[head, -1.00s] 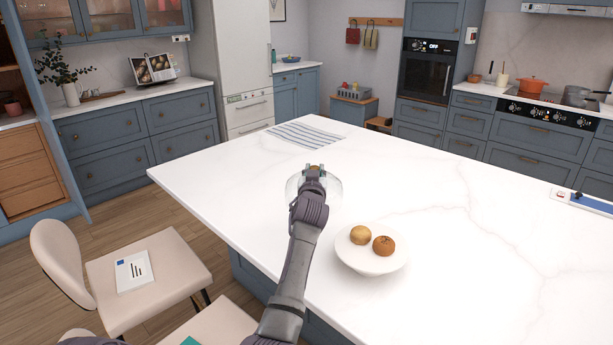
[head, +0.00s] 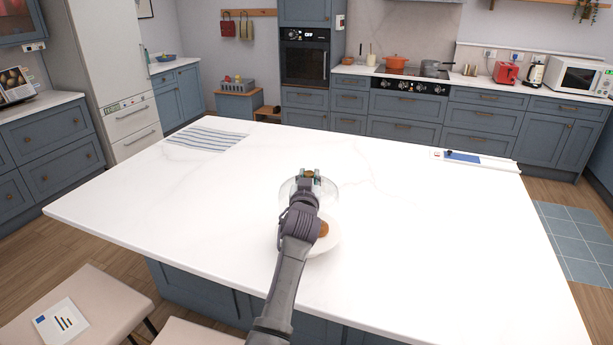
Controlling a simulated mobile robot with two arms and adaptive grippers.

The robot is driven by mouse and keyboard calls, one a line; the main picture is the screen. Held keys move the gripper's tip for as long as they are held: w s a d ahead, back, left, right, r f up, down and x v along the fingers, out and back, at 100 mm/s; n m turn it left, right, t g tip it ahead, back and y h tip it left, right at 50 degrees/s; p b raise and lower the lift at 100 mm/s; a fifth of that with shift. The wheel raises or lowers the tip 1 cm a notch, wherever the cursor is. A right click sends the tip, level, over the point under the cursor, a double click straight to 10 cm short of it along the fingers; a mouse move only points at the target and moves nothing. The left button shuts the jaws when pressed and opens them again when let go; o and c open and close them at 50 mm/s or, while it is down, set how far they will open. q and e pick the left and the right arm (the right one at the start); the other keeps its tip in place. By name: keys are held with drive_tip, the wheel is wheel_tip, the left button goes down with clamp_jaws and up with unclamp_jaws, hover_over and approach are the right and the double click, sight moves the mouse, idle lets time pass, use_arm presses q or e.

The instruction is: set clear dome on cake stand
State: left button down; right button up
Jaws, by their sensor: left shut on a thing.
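The clear dome (head: 325,194) is a see-through cover with a brownish knob on top. My left gripper (head: 309,177) is shut on it at the knob, and the gripper hides part of the dome. The white cake stand (head: 328,243) is on the island just in front of and partly below the dome in the picture. My arm covers its left part. One orange-brown round item (head: 323,229) shows on the stand. I cannot tell whether the dome touches the stand. My right gripper is not in view.
The white island top (head: 420,260) is mostly clear. A striped cloth (head: 207,139) lies at its far left, and a board with a blue item (head: 462,157) lies near the far right edge. Chairs (head: 85,310) stand at the near left.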

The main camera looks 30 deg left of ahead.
use_arm(q)
wheel_tip(320, 180, down, 4)
drive_tip(key=b, duration=0.2)
drive_tip(key=shift+s+r+b, duration=0.15)
drive_tip(key=shift+r+b, duration=0.05)
drive_tip(key=shift+b, duration=0.2)
wheel_tip(320, 180, down, 4)
drive_tip(key=b, duration=0.3)
drive_tip(key=shift+f, duration=0.15)
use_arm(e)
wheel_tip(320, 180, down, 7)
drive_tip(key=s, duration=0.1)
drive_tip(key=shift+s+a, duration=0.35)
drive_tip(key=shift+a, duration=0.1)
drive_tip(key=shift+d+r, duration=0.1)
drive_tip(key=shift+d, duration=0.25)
use_arm(q)
drive_tip(key=c, duration=0.8)
unclamp_jaws()
drive_tip(key=shift+c, duration=0.2)
drive_tip(key=shift+f, duration=0.1)
drive_tip(key=v, duration=1.2)
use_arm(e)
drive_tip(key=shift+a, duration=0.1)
